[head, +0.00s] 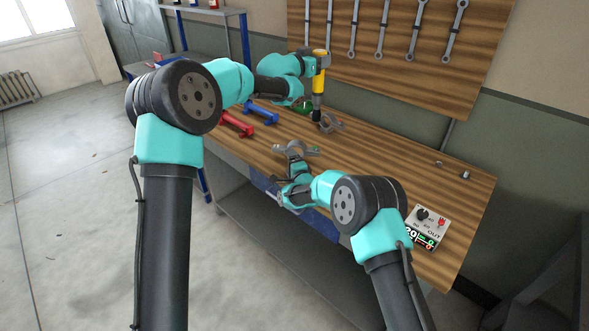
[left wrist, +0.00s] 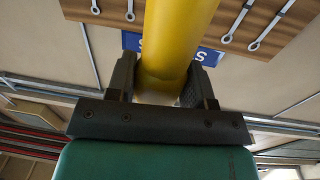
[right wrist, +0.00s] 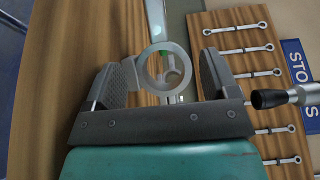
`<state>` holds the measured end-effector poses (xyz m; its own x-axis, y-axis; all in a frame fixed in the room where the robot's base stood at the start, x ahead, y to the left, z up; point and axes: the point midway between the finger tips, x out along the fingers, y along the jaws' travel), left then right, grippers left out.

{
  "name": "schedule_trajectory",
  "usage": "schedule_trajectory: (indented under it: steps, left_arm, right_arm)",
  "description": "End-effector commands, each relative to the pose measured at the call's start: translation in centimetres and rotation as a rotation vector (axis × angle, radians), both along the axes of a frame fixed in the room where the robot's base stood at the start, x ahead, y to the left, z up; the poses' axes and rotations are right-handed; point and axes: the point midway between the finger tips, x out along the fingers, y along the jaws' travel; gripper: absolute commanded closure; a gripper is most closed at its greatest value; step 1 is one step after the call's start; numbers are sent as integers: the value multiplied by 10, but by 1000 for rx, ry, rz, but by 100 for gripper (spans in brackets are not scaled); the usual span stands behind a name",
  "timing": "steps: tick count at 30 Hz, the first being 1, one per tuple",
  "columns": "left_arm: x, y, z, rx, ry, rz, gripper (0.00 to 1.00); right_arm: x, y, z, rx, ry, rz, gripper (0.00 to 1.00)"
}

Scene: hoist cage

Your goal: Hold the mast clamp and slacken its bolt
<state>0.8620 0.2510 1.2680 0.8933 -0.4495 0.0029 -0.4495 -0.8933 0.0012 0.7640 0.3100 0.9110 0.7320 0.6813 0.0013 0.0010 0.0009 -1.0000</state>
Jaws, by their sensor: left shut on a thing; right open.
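My left gripper (left wrist: 163,90) is shut on a yellow power tool (left wrist: 180,35). In the head view the yellow tool (head: 319,78) stands upright above the bench with its black nose pointing down. A grey ringed clamp part (head: 329,123) lies on the bench by that nose; I cannot tell whether they touch. My right gripper (right wrist: 157,75) is open. In the head view my right gripper (head: 296,152) is low over the bench's front part.
A red piece (head: 236,124) and a blue piece (head: 262,112) lie on the wooden bench (head: 400,170), left of the tool. A control box (head: 428,222) sits at the right front. Wrenches hang on the wall board (head: 430,60). The bench's right part is mostly clear.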

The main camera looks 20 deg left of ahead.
Motion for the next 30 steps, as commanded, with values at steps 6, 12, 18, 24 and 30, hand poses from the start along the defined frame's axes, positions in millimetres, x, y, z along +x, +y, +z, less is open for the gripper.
schedule_trajectory:
  steps: [6, 12, 18, 24, 30]
  left_arm:
    - [0, 0, 2, 0, -3, 0, 100]
    - [0, 0, 2, 0, -3, 0, 100]
    - [0, 0, 2, 0, -3, 0, 100]
    - [0, 0, 2, 0, -3, 0, 100]
    - [0, 0, 2, 0, -3, 0, 100]
  right_arm:
    - [-17, -16, 0, -1, 1, 0, 20]
    - [-25, -24, 0, -1, 0, 0, 20]
    - [-26, -25, 0, -1, -1, -1, 20]
    - [-26, -24, 0, 2, 2, -1, 11]
    - [-24, -26, 2, 71, 55, -28, 0]
